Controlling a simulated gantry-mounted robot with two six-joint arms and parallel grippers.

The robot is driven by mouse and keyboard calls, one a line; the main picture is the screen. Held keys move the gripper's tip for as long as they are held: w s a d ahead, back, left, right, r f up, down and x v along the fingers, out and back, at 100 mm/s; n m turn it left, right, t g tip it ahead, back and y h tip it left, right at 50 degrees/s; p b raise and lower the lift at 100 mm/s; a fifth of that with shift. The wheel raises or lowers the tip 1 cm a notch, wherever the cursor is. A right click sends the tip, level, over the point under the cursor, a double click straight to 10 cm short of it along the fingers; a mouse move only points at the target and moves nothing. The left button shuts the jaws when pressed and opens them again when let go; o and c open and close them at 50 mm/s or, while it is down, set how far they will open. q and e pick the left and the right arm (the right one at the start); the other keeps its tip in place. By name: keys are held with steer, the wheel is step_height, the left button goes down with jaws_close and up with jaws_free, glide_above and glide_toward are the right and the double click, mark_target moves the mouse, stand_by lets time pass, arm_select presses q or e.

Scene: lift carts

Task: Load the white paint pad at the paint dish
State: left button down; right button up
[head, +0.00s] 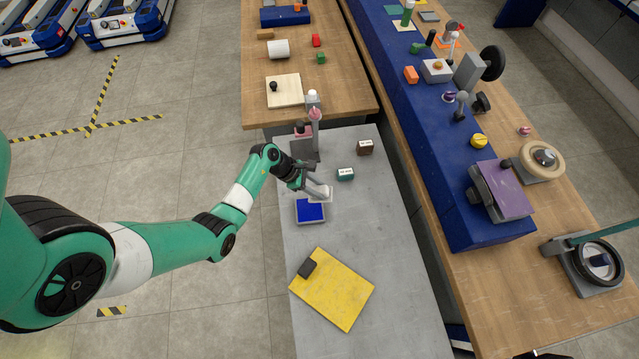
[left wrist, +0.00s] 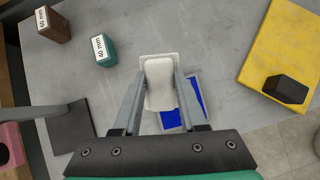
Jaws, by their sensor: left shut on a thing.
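The white paint pad (head: 322,193) is held in my left gripper (head: 308,183), which is shut on it. In the left wrist view the white pad (left wrist: 160,84) sits between the two grey fingers (left wrist: 158,100). The paint dish (head: 310,221), a shallow grey tray with blue paint, lies on the grey table just below the pad in the head view. In the left wrist view the dish (left wrist: 196,98) shows partly behind the pad and right finger. I cannot tell the pad's exact height above the table. My right gripper is out of view.
A teal block (head: 345,174) and a brown block (head: 365,148) stand right of the gripper. A yellow board (head: 335,290) with a black block (head: 307,268) lies nearer. A dark plate (head: 304,151) and pink-topped items (head: 316,114) are behind. The table's right side is clear.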

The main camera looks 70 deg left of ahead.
arm_select(q)
steer(key=shift+s+d+r, duration=0.15)
steer(key=shift+d, duration=0.1)
steer(key=shift+a+f, duration=0.1)
steer(key=shift+f, duration=0.1)
step_height(320, 180, down, 5)
steer(key=b, duration=0.5)
steer(key=shift+r, duration=0.1)
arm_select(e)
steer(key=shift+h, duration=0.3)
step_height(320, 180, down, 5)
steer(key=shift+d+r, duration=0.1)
arm_select(q)
step_height(320, 180, up, 7)
steer(key=p, duration=0.7)
steer(key=shift+r, duration=0.1)
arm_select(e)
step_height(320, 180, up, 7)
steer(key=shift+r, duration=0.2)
